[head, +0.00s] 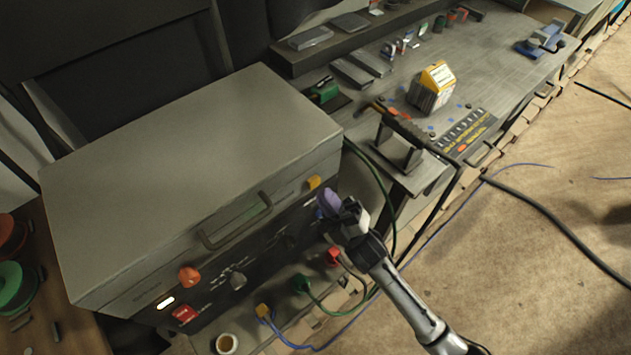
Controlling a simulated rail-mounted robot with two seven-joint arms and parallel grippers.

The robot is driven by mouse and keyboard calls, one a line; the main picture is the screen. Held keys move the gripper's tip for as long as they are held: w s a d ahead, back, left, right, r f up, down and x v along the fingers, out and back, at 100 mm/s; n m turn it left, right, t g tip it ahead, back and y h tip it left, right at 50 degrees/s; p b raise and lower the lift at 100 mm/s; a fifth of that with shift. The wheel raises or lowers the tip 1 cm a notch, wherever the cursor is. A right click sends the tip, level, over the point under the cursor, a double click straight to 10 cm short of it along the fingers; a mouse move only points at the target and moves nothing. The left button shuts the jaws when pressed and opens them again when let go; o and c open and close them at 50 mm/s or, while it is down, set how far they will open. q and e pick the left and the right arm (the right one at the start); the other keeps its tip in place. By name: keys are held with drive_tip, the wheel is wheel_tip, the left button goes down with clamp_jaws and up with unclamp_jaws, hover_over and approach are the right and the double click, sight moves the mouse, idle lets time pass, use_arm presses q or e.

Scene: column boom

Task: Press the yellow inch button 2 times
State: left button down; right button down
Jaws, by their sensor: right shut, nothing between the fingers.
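A yellow button (314,182) sits at the upper right of the front panel of a large grey metal box. No lettering beside it is legible. My right gripper (334,212) is shut and empty, just below and to the right of the button, close to the panel's right end. A purple rounded piece shows at its tip; I cannot tell whether it belongs to the gripper or the panel. The gripper appears apart from the button. My left gripper is not in view.
The grey box (190,175) has a handle (236,222), an orange knob (189,277) and a red switch (184,313) on its front. Cables with red, green and yellow plugs lie below. A workbench (480,65) with tools stands behind at right.

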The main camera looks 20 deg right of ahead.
drive_tip(key=shift+w+a, duration=0.15)
drive_tip(key=shift+w, duration=0.1)
idle(0.3)
drive_tip(key=shift+w, duration=0.2)
drive_tip(key=shift+a, duration=0.1)
idle(0.6)
drive_tip(key=shift+w+a, duration=0.15)
drive_tip(key=shift+w, duration=0.25)
drive_tip(key=shift+s, duration=0.1)
idle(0.6)
drive_tip(key=shift+s+d, duration=0.4)
drive_tip(key=shift+s, duration=0.35)
drive_tip(key=shift+p, duration=0.3)
